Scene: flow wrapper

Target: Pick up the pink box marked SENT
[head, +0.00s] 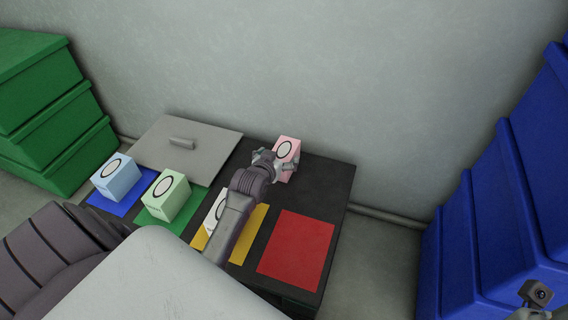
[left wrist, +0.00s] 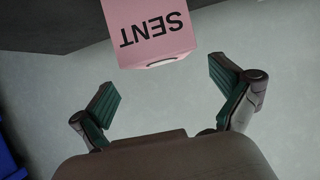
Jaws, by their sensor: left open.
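The pink box (head: 287,146) stands near the back right of the dark table, with a white oval on its side in the head view. In the left wrist view the pink box (left wrist: 150,22) shows the word SENT, upside down in the picture. My left gripper (head: 274,165) is close to the box, its fingers spread and partly covering the box's lower part in the head view. In the left wrist view the left gripper (left wrist: 163,88) is open and empty, with the box beyond the fingertips and roughly between their lines. My right gripper's fingers do not show.
A blue box (head: 116,178), a green box (head: 167,197) and a white box (head: 214,212) stand on blue, green and yellow mats. The red mat (head: 297,249) is bare. A grey panel with a handle (head: 188,146) lies at the back left. Green (head: 52,115) and blue (head: 500,210) crates flank the table.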

